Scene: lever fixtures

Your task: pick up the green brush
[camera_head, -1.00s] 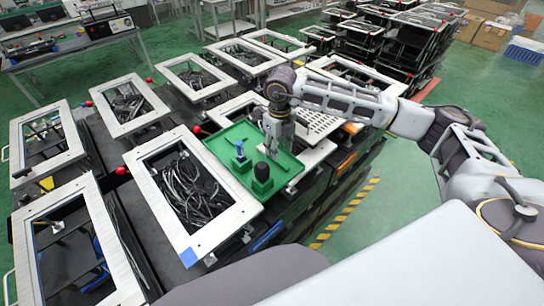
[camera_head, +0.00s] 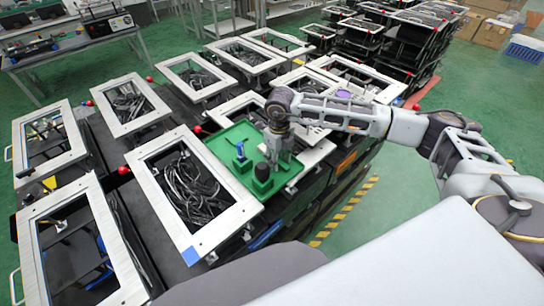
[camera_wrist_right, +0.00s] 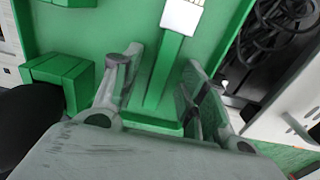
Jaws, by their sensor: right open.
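The green brush (camera_wrist_right: 169,65) shows in the right wrist view as a long green handle with a white, bristle-like end at the top. It lies over the green tray (camera_wrist_right: 125,25), its lower end near a green block. My right gripper (camera_wrist_right: 158,88) is open, with one finger on each side of the handle. Whether the fingers touch it I cannot tell. In the head view my right gripper (camera_head: 275,160) points down over the right part of the green tray (camera_head: 222,144), and I cannot make out the brush there. My left gripper is not in view.
On the tray, a blue item (camera_head: 240,150) and a black rounded item (camera_head: 262,171) stand on green blocks, the black one close to my right gripper. White-framed boxes with dark cables (camera_head: 190,190) surround the tray. Red knobs (camera_head: 124,170) stick up between frames.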

